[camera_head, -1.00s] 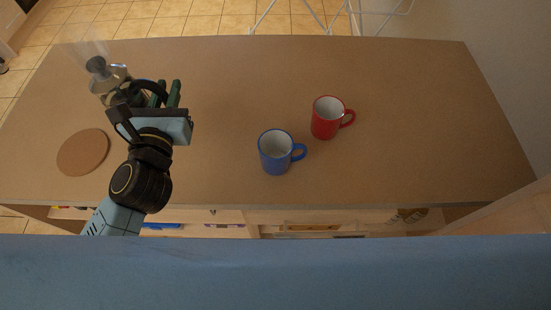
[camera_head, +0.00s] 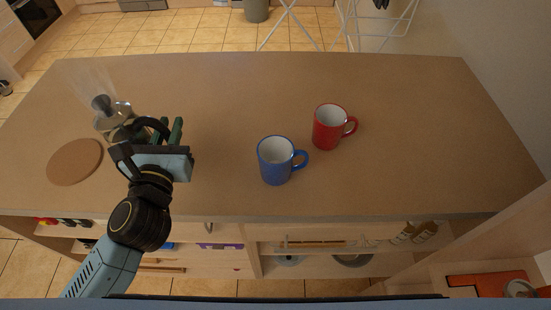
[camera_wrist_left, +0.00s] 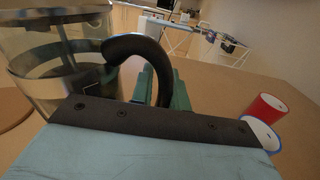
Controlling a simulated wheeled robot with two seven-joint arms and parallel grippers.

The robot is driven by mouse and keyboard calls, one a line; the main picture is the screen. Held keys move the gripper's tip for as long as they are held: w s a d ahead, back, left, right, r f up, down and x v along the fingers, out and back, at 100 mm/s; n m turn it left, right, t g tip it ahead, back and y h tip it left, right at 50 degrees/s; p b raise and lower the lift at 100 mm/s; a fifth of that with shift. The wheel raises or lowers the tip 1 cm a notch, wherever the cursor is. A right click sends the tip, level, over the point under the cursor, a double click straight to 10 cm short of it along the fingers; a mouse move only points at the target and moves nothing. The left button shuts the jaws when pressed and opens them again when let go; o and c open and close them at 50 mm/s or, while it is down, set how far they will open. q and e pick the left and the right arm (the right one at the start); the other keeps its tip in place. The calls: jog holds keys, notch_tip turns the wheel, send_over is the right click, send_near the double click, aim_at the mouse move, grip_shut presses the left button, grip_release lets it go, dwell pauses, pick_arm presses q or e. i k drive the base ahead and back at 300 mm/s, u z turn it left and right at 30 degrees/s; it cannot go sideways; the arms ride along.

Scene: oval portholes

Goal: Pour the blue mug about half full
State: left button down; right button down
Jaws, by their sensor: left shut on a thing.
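The blue mug (camera_head: 275,162) stands upright on the counter, its handle to the right and its white inside looking empty. In the left wrist view, part of the blue mug (camera_wrist_left: 262,134) shows at the right edge. A glass and metal press pot (camera_head: 112,117) with a black handle is at the left, with faint steam over it. My left gripper (camera_head: 171,131) is shut on the pot's black handle; in the left wrist view the green fingers (camera_wrist_left: 165,85) are around the handle (camera_wrist_left: 135,50). The pot looks about upright; I cannot tell whether it touches the counter. My right gripper is not in view.
A red mug (camera_head: 328,128) stands behind and to the right of the blue mug. A round cork mat (camera_head: 75,162) lies at the left. The counter (camera_head: 225,95) between pot and mugs is clear. Shelves are below its front edge.

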aim_at(277, 154)
jog(key=k, duration=1.55)
jog(key=u, duration=1.2)
jog(key=i, duration=1.3)
jog(key=z, duration=2.3)
jog(key=i, duration=0.5)
jog(key=z, duration=0.05)
